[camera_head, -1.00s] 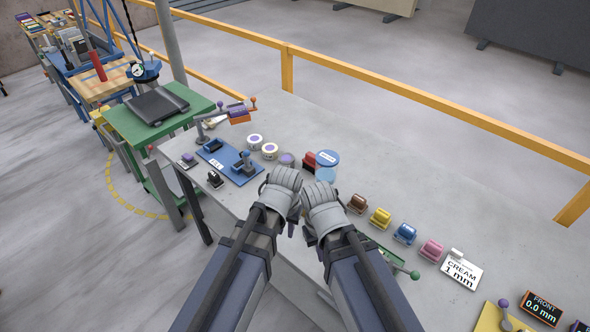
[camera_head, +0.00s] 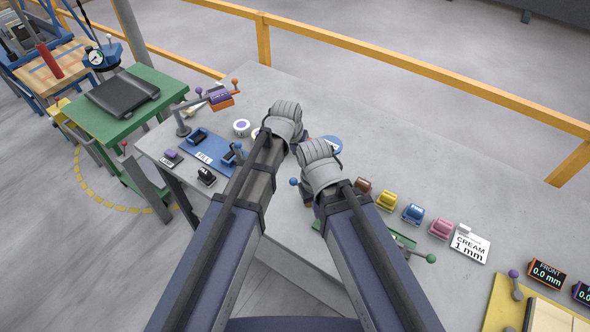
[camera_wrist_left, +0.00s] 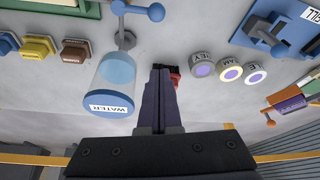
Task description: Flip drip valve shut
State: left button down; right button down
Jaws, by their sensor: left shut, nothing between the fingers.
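The water tank shows in the left wrist view as a clear cylinder with a blue lid (camera_wrist_left: 112,104) labelled WATER. A blue lever with ball knobs (camera_wrist_left: 140,10), which looks like the drip valve, sits by its far end. In the head view the lid (camera_head: 331,145) is partly hidden by my right arm, and one blue knob (camera_head: 294,182) shows between my arms. My left gripper (camera_wrist_left: 160,70) is shut and empty beside the tank, apart from the lever, with its tips by a red and black object (camera_wrist_left: 174,76). My right gripper's fingers are hidden behind its wrist.
Round pots (camera_wrist_left: 230,70) stand to the right of my left gripper in the wrist view. A blue tray (camera_head: 208,150) marked FILL is at left. Coloured blocks, including a yellow one (camera_head: 386,200), line the right. The slab's back area is clear.

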pick_arm(q)
jog(key=shift+f, duration=0.1)
notch_tip(320, 180, down, 10)
jog(key=b, duration=1)
jog(key=shift+s, duration=0.2)
jog(key=shift+a, duration=0.1)
jog(key=shift+w, duration=0.1)
